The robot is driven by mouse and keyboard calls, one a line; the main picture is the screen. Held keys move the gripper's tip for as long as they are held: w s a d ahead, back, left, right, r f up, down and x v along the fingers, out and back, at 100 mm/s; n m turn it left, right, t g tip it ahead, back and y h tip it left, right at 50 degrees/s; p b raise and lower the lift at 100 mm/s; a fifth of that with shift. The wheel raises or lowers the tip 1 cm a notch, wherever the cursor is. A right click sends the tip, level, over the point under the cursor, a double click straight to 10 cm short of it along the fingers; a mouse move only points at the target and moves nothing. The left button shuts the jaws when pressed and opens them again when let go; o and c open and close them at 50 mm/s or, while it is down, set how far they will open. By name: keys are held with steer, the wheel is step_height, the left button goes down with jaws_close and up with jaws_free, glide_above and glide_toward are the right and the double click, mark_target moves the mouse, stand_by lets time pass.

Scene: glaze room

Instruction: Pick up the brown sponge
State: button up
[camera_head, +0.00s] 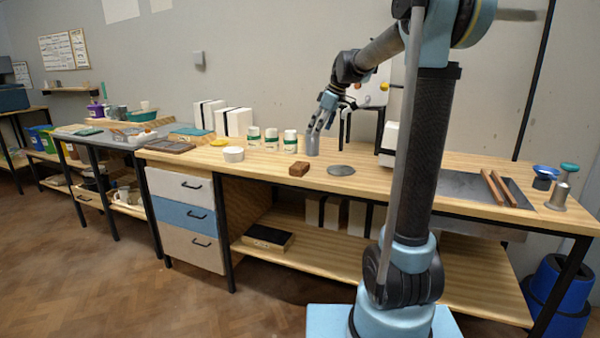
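The brown sponge (299,168), a small reddish-brown block, lies on the wooden bench top near its front edge. My gripper (318,128) hangs fingers down over the bench, above and slightly right of the sponge in the picture, and apart from it. Its fingertips overlap the top of a grey cylinder (312,147) standing behind the sponge. I cannot tell whether they touch the cylinder, or whether the fingers are open or shut.
A flat grey disc (341,170) lies just right of the sponge. A white bowl (233,154) and several white jars (271,139) stand to the left and behind. A dark slab (472,187) with brown bars lies at right. The bench between bowl and sponge is clear.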

glide_toward(300, 164)
steer(key=x, duration=0.5)
steer(key=shift+s+d+f, duration=0.1)
steer(key=shift+d+f, duration=0.05)
steer(key=shift+d, duration=0.15)
steer(key=x, duration=0.4)
steer(key=shift+a, duration=0.4)
steer(key=shift+a+f, duration=0.2)
steer(key=shift+f, duration=0.3)
steer(key=shift+c, duration=0.6)
steer(key=c, duration=0.7)
